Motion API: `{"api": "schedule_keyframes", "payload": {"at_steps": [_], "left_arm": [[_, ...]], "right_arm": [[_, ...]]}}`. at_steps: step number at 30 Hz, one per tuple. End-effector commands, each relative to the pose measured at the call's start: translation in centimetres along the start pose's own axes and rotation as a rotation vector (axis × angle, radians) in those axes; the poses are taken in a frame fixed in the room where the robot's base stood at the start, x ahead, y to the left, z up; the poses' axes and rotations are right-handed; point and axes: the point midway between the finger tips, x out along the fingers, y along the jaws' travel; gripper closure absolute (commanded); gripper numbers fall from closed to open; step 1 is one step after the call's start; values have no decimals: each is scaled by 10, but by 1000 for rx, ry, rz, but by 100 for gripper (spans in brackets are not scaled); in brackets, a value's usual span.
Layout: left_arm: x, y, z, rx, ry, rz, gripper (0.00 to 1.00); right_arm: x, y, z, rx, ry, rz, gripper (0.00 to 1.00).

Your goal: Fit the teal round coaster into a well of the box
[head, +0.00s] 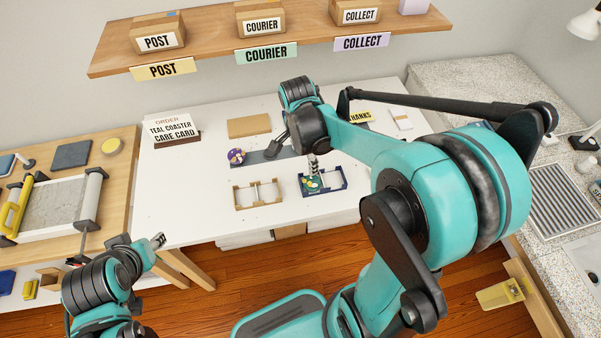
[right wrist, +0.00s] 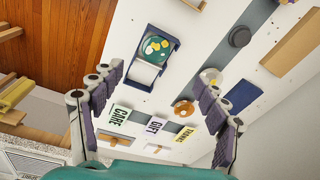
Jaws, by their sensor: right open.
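The teal round coaster (head: 312,183), with white and yellow spots, lies at the left well of the dark blue box (head: 326,193). In the right wrist view the coaster (right wrist: 155,47) covers the upper well of the box (right wrist: 174,58), and the other well is empty and white. I cannot tell how deep it sits. My right gripper (right wrist: 162,72) is open and empty, its fingers wide apart; in the head view it is close above the box, partly hidden by my arm. My left gripper (head: 156,242) is at lower left, away from the box; its opening is unclear.
A wooden two-well box (head: 258,205) stands left of the blue box. The order sign (head: 172,131) reads teal coaster, care card. CARE (right wrist: 120,117) and GIFT (right wrist: 156,125) cards show in the wrist view. The table's front left is clear.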

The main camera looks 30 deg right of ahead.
Motion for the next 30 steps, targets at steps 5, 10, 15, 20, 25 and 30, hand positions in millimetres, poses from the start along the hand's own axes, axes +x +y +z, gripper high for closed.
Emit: {"api": "schedule_keyframes", "payload": {"at_steps": [5, 10, 15, 20, 25, 30], "left_arm": [[0, 0, 0, 0, 0, 0, 60], [0, 0, 0, 0, 0, 0, 60], [0, 0, 0, 0, 0, 0, 60], [0, 0, 0, 0, 0, 0, 60], [0, 0, 0, 0, 0, 0, 60], [1, 0, 1, 0, 0, 0, 60]], "right_arm": [[-44, 34, 25, -490, 30, -185, 25], [-68, 65, 47, -952, 137, -353, 25], [-76, 87, 62, -1288, 270, -462, 25], [-78, 95, 68, -1437, 347, -503, 25], [-79, 96, 69, -1466, 363, -509, 25], [-77, 96, 69, -1464, 362, -508, 25]]}}
